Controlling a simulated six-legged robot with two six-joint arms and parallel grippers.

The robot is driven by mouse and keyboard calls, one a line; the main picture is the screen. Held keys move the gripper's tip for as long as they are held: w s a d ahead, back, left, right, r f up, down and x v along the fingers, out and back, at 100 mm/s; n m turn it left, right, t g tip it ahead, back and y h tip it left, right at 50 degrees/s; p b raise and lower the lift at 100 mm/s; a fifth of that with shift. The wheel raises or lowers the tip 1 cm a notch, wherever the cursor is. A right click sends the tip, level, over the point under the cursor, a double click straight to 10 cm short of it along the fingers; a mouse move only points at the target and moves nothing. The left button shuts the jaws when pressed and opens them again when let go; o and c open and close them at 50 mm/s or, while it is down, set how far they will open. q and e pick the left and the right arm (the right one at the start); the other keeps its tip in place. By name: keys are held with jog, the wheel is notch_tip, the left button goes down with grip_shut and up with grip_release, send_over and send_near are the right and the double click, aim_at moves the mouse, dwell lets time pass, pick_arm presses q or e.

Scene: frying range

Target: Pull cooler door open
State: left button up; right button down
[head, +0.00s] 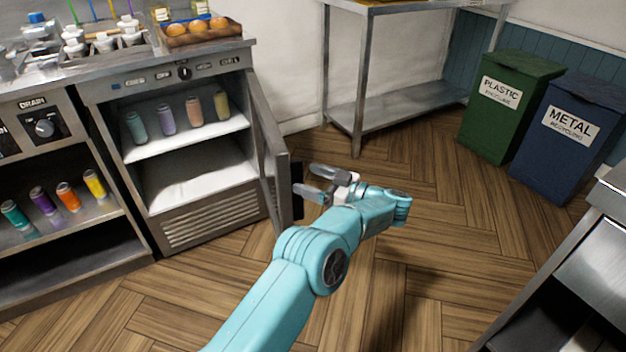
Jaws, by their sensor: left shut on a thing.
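The cooler (210,225) stands at the left, under the counter. Its grey door (271,165) is swung wide open, hinged on the right side, and stands out into the room. A dark handle (298,204) is on the door's outer face near its free edge. My left gripper (304,181) is at this handle, shut on it, with its light grey fingers reaching in from the right; the exact contact is partly hidden. Inside, several cans (166,120) stand on the upper shelf and the lower space is empty. My right gripper is not in view.
A steel table (358,72) stands behind the door. A green plastic bin (502,120) and a blue metal bin (565,155) are at the right. A steel unit (590,275) fills the lower right corner. The wooden floor (430,220) between is clear.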

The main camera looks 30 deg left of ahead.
pick_arm(q)
jog(key=shift+w+a+r, duration=0.15)
jog(key=shift+a+r, duration=0.1)
jog(key=d, duration=0.5)
jog(key=d+p, duration=0.1)
jog(key=d, duration=0.2)
jog(key=shift+f, duration=0.25)
jog(key=shift+c, duration=1.4)
